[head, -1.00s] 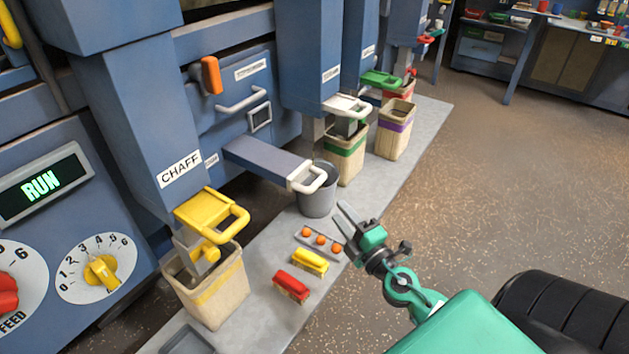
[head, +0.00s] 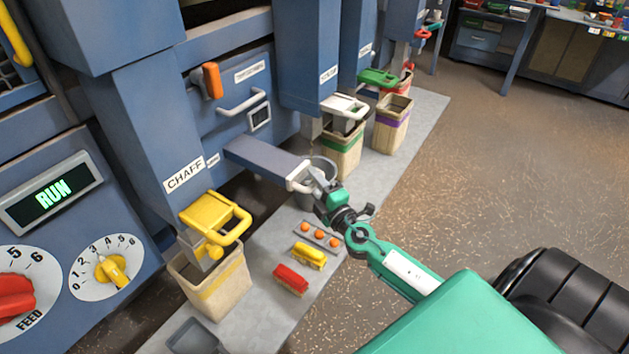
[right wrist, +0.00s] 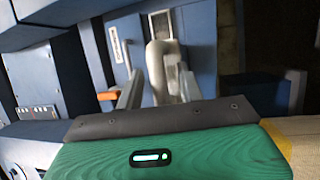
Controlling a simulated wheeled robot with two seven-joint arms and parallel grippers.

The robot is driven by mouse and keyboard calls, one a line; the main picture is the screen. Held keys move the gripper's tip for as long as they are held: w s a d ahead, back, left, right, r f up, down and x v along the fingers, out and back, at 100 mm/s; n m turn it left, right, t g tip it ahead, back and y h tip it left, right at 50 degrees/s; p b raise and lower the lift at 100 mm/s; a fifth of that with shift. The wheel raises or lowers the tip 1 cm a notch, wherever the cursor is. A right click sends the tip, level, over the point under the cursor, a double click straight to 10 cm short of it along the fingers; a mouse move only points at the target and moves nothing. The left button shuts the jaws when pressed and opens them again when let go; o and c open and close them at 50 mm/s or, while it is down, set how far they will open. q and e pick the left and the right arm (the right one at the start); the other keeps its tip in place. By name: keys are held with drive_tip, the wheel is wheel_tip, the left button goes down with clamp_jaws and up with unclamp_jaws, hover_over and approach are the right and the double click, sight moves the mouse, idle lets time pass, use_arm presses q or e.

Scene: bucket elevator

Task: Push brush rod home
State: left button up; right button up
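The bar I take to be the brush rod (head: 262,158) is a long blue-grey bar sticking out of the machine front in the head view. Its outer end carries a white loop handle (head: 295,179). My right gripper (head: 320,184) is at this handle, partly covering it. In the right wrist view the pale handle (right wrist: 160,68) stands between the two fingers (right wrist: 160,88), which are spread apart. Contact between fingers and handle cannot be made out. My left gripper is in neither view.
A chaff bin (head: 220,287) stands at left below a yellow gate (head: 210,212). Red (head: 290,281) and yellow (head: 309,257) brushes and a tray of orange balls (head: 302,228) lie nearby. Floor at right is clear.

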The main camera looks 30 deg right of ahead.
sight(249, 151)
clamp_jaws()
